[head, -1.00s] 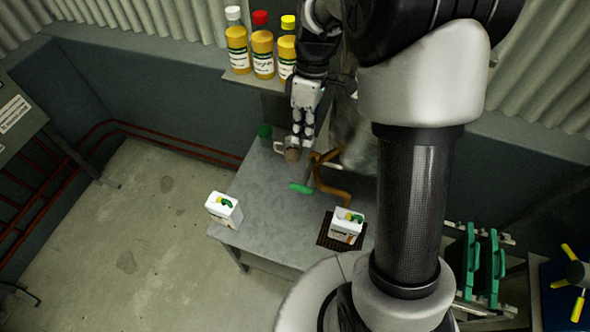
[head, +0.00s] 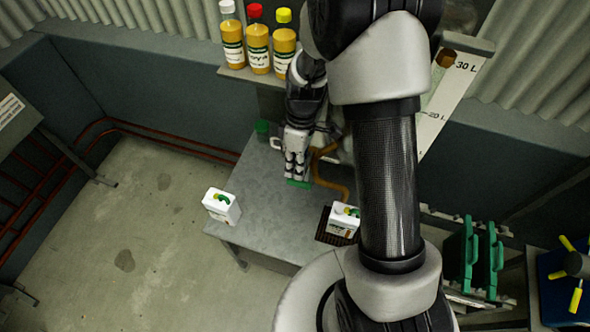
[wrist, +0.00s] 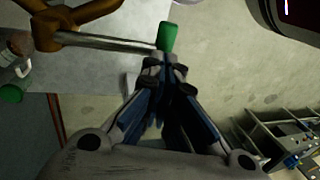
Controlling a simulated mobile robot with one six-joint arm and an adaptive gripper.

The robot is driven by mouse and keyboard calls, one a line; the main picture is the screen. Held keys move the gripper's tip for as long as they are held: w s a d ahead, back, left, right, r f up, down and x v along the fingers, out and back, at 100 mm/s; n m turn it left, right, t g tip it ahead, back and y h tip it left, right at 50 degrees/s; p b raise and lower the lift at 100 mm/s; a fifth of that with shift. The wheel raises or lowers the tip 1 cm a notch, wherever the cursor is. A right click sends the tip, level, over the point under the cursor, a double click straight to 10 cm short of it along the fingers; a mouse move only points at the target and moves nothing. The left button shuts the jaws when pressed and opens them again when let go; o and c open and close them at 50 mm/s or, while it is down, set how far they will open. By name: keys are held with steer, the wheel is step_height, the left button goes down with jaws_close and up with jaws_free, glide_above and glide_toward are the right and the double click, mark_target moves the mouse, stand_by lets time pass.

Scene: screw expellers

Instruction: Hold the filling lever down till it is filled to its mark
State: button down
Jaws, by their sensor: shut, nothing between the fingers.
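The filling lever's green grip (head: 298,183) is just below my gripper (head: 295,174) in the head view, partly covered by the fingers. In the wrist view the grip (wrist: 167,36) sits at the end of a metal rod, just beyond my shut, empty fingertips (wrist: 168,65). I cannot tell whether they touch it. The rod joins an orange-brown fitting (wrist: 75,22). A level scale (head: 442,105) marked 20 L and 30 L shows partly behind my arm; a fill level cannot be told. A white jug (head: 344,222) stands on a dark grate (head: 326,236), partly behind my arm.
Another white jug (head: 221,207) stands at the table's (head: 255,228) left edge. Several yellow bottles (head: 258,48) stand on a shelf above. A green-capped item (head: 262,128) is at the table's back. Green-handled parts (head: 470,255) stand at right. Mid-table left is clear.

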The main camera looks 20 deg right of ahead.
mark_target(293, 182)
steer(key=shift+s+f, duration=0.1)
steer(key=shift+f, duration=0.25)
steer(key=f+b, duration=0.1)
steer(key=b, duration=0.1)
steer(key=f+t+h+b, duration=0.1)
steer(key=f+b, duration=0.1)
steer(key=s+f+t+b, duration=0.1)
steer(key=f+b, duration=0.1)
steer(key=shift+a+f+h+b, duration=0.2)
steer(key=shift+a+h+b, duration=0.1)
steer(key=shift+a, duration=0.1)
steer(key=shift+f, duration=0.2)
steer(key=shift+s, duration=0.1)
steer(key=shift+s+f, duration=0.1)
steer(key=shift+a+r+p, duration=0.1)
steer(key=shift+r+p, duration=0.2)
steer(key=shift+r, duration=0.2)
step_height(293, 182, up, 13)
steer(key=s+a+p, duration=0.1)
steer(key=p, duration=0.2)
steer(key=shift+s+r, duration=0.1)
